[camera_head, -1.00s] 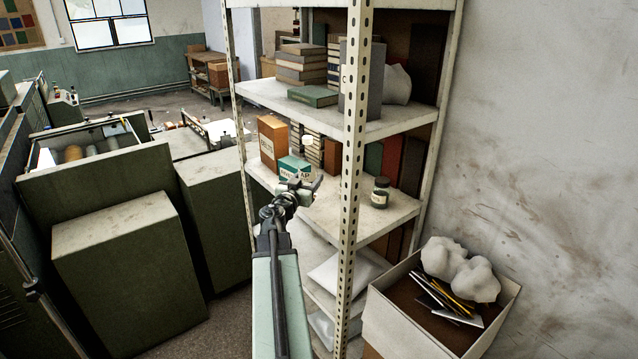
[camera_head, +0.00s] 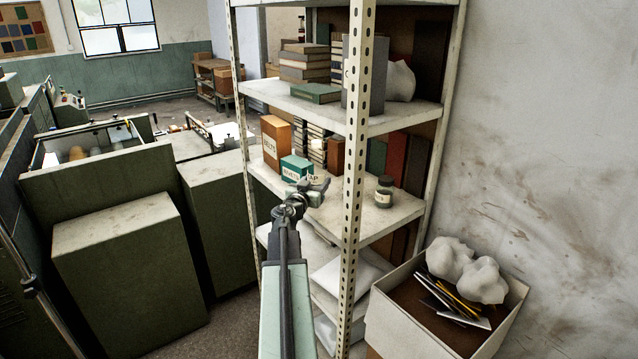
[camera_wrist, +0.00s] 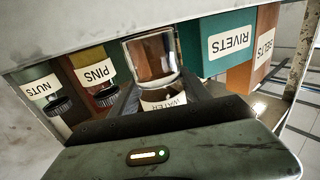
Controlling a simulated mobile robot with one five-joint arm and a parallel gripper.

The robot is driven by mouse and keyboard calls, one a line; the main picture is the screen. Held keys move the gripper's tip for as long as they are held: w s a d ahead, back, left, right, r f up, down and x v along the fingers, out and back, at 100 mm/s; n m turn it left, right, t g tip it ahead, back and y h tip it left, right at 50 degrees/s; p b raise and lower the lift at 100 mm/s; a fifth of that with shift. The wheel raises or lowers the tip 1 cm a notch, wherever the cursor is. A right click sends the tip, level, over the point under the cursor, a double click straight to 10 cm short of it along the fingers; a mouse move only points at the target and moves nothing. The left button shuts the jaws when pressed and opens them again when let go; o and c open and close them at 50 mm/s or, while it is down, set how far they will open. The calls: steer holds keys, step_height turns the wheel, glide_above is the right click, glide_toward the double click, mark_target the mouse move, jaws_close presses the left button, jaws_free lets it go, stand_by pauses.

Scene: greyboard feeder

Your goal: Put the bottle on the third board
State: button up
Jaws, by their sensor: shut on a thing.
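In the wrist view, where labels read upside down, a clear bottle (camera_wrist: 152,62) labelled WATER sits between the fingers of my gripper (camera_wrist: 160,99). My gripper is shut on it. In the head view my gripper (camera_head: 308,190) is at the front of the shelf unit, level with the board (camera_head: 385,220) that bears the boxes. The bottle is hard to make out there against the things behind. The wrist view cannot settle whether its base touches the board.
A green RIVETS box (camera_head: 295,170) and an orange BELTS box (camera_head: 276,142) stand left of my gripper. A dark jar (camera_head: 384,192) stands right, beyond the perforated front post (camera_head: 355,150). Jars labelled PINS (camera_wrist: 95,72) and NUTS (camera_wrist: 42,88) show in the wrist view.

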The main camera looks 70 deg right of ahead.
steer(key=o, duration=1.1)
steer(key=shift+f, duration=0.2)
steer(key=o, duration=0.5)
steer(key=shift+c, duration=0.2)
